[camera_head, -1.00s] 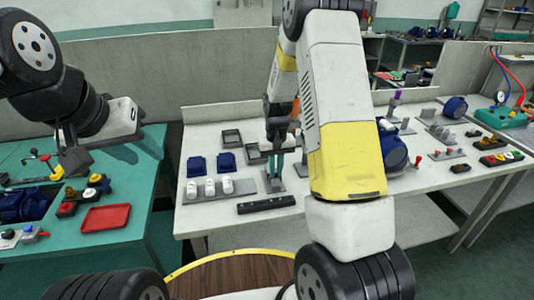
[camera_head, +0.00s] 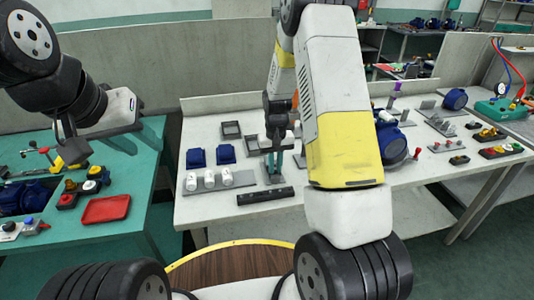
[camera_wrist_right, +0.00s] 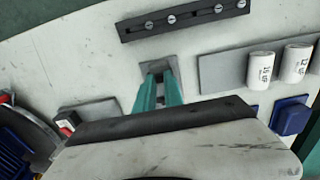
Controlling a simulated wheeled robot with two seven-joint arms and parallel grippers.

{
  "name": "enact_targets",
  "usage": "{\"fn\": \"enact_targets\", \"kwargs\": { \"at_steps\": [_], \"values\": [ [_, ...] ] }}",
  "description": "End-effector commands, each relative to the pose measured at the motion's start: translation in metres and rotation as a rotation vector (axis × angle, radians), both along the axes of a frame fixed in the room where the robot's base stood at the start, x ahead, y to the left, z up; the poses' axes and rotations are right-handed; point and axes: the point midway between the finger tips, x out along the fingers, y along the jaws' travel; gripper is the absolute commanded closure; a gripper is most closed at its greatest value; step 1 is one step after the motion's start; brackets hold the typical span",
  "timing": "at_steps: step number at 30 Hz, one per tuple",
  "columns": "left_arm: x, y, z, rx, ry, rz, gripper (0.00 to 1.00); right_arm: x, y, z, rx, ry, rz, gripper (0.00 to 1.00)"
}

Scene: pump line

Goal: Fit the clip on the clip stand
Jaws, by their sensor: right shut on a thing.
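My right gripper (camera_head: 277,150) reaches down over the white table and is shut on a teal two-pronged piece, which I take to be the clip (camera_wrist_right: 158,94). The teal piece also shows below the gripper in the head view (camera_head: 272,167). Its far ends meet or hang just over a small square grey plate, apparently the base of the clip stand (camera_wrist_right: 158,70). Whether they touch cannot be told. The right fingertips are largely hidden in the wrist view. My left gripper (camera_head: 74,150) hangs over the teal table at the left; its jaw gap is not clear.
A black bar (camera_head: 265,195) lies in front of the grey plate. A grey holder with white cylinders (camera_head: 209,181) stands to its left, with blue blocks (camera_head: 226,153) behind. A red tray (camera_head: 106,209) lies on the teal table. A blue motor (camera_head: 392,145) stands right of my arm.

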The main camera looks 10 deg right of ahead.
Motion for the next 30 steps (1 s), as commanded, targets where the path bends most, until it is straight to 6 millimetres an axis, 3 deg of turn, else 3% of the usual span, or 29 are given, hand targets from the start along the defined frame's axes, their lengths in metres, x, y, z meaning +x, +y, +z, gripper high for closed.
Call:
{"fn": "enact_targets", "kwargs": {
  "at_steps": [15,16,19,30],
  "values": [
    [0.0,0.0,0.0,0.0,0.0,0.0,0.64,0.0,-0.0001,-0.0018,0.0,0.0,0.0,1.0],
    [0.0,0.0,0.0,0.0,0.0,0.0,0.64,0.0,-0.0001,-0.0017,0.0,0.0,0.0,0.83],
    [0.0,0.0,0.0,0.0,0.0,0.0,0.64,0.0001,-0.0001,-0.0016,0.0,0.0,0.0,0.64],
    [0.0,0.0,0.0,0.0,0.0,0.0,0.64,0.0003,-0.0001,0.0007,0.0,-0.001,0.0,0.62]
  ]
}}
